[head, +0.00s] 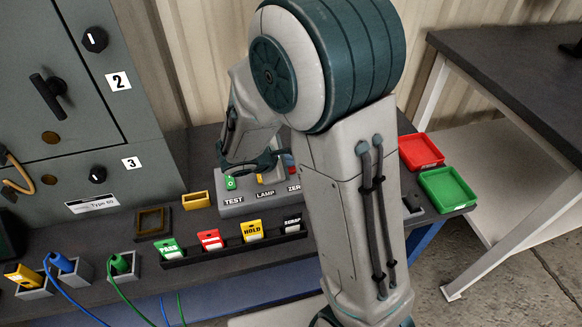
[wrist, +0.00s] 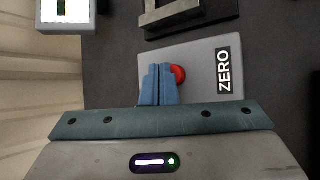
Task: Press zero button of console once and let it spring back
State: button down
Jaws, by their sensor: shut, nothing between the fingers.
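The grey console (head: 232,211) stands on the bench with labels TEST, LAMP and ZERO, the last partly hidden by my arm. A green button (head: 231,183) is above TEST and a yellow one above LAMP. In the wrist view the red zero button (wrist: 180,75) shows beside the black ZERO label (wrist: 223,71). My gripper (wrist: 159,68) is shut and empty, its blue fingertips overlapping the left part of the red button. In the head view my gripper is mostly hidden behind my arm. I cannot tell whether the fingertips touch the button or whether it is pressed.
A rack (head: 232,247) of PASS, red, HOLD and SCRAP cards lies in front of the console. A red tray (head: 421,151) and a green tray (head: 447,189) sit to the right. A grey cabinet (head: 70,110) stands at left. Cabled plugs line the bench's front left.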

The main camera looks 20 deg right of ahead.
jog(key=shift+f+b, duration=0.45)
dwell(0.4)
jog(key=shift+r, duration=0.15)
jog(key=shift+r+p, duration=0.6)
jog(key=shift+r, duration=0.15)
notch_tip(320, 180, up, 5)
jog(key=p, duration=0.4)
dwell(0.8)
